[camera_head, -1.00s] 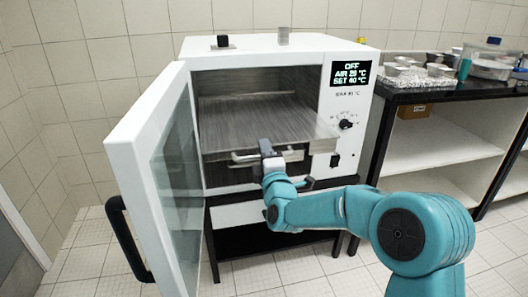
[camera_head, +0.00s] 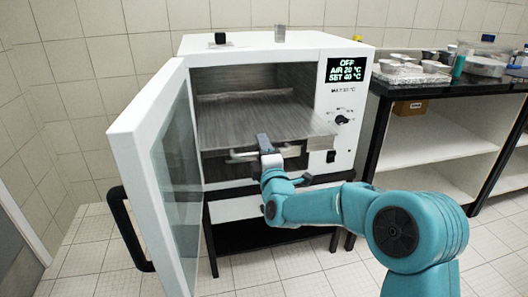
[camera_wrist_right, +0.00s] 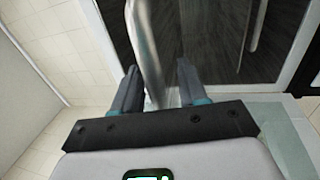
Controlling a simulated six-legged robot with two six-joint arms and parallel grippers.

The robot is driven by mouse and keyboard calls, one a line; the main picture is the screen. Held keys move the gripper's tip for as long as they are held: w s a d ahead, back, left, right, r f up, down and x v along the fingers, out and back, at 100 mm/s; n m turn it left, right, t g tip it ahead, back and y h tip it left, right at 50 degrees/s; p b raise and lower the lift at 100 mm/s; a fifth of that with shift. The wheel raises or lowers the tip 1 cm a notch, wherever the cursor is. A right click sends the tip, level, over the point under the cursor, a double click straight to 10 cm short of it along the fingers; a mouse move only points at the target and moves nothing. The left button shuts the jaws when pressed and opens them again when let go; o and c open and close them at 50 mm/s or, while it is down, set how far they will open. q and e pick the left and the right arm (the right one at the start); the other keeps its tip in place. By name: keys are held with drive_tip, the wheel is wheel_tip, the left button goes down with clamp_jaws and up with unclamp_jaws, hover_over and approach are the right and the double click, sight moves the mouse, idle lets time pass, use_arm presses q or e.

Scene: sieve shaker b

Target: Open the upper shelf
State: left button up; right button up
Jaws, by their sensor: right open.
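The white oven (camera_head: 345,150) stands with its glass door (camera_head: 146,140) swung open to the left. The grey upper shelf (camera_head: 262,112) shows inside and reaches to the front opening. A metal bar handle (camera_head: 240,156) runs across below the shelf's front edge. My right gripper (camera_head: 263,143) is at this handle. In the right wrist view, the open jaws of my right gripper (camera_wrist_right: 158,85) have a metal bar (camera_wrist_right: 145,45) passing between their fingers; whether they touch it I cannot tell. My left gripper is not in view.
The open door's black handle (camera_head: 128,230) sticks out at the left. A black-topped bench (camera_head: 440,88) with dishes stands at the right. A black cube (camera_head: 221,39) and a grey cylinder (camera_head: 280,33) are on the oven top. The tiled floor in front is clear.

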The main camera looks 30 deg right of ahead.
drive_tip(key=v, duration=1.6)
drive_tip(key=shift+s+p, duration=0.15)
drive_tip(key=shift+p, duration=0.3)
drive_tip(key=shift+r, duration=0.1)
